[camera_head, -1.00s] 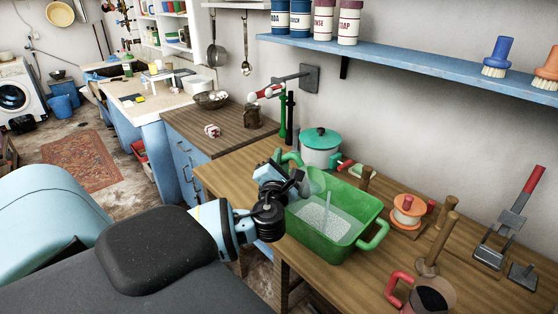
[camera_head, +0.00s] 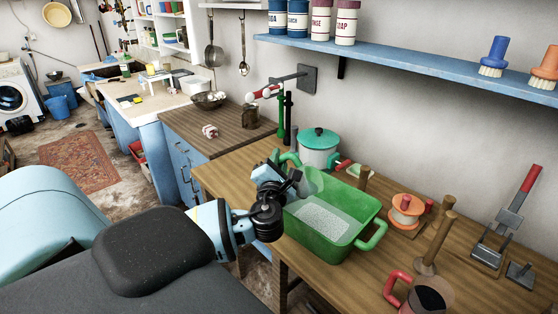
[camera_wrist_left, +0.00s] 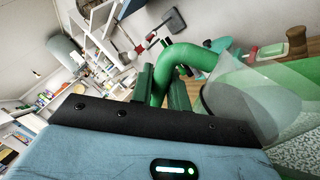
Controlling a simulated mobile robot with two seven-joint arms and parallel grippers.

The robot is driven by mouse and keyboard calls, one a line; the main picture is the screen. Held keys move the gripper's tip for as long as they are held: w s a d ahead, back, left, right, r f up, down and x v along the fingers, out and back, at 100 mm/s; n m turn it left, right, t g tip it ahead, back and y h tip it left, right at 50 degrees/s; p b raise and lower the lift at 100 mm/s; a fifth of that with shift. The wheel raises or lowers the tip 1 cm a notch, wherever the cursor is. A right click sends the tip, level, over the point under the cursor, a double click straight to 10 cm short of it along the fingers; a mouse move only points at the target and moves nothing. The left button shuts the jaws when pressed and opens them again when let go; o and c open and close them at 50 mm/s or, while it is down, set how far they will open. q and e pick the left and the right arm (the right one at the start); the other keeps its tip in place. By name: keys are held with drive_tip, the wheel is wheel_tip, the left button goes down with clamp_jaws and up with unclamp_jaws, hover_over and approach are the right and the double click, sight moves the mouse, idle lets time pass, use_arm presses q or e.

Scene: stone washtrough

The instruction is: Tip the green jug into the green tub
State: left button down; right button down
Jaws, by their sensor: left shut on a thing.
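My left gripper (camera_head: 284,181) is shut on the green handle of the jug. In the left wrist view the handle (camera_wrist_left: 200,58) passes between the fingers (camera_wrist_left: 166,90). The green jug has a see-through body (camera_head: 309,183), also in the wrist view (camera_wrist_left: 245,95). It is tilted over the left end of the green tub (camera_head: 335,249). No stream shows at its mouth, and I cannot tell whether anything is left inside. Pale speckled contents (camera_head: 323,220) cover the tub's floor. My right gripper is not in view.
A white pot with a green lid (camera_head: 318,148) stands close behind the jug. Right of the tub are an orange spool (camera_head: 405,212), a wooden post (camera_head: 436,235) and a red-handled mug (camera_head: 430,296). A blue shelf (camera_head: 420,69) runs along the wall above.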

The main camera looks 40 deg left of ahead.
sight(301, 167)
use_arm(q)
drive_tip(key=shift+r, duration=0.15)
drive_tip(key=shift+w+d+m+t, duration=0.4)
drive_tip(key=shift+d+m, duration=0.4)
drive_tip(key=shift+m, duration=0.4)
idle(0.6)
drive_tip(key=shift+w+d+f+m, duration=0.15)
drive_tip(key=shift+w+d+m, duration=0.1)
drive_tip(key=shift+d+m, duration=0.3)
drive_tip(key=shift+w+d+f+m, duration=0.15)
drive_tip(key=shift+w+d+m, duration=0.15)
drive_tip(key=shift+m, duration=0.45)
idle(0.4)
drive_tip(key=shift+w+d+m+t+h, duration=0.35)
drive_tip(key=shift+d+m+h, duration=0.25)
drive_tip(key=shift+d+m, duration=0.4)
drive_tip(key=shift+w, duration=0.1)
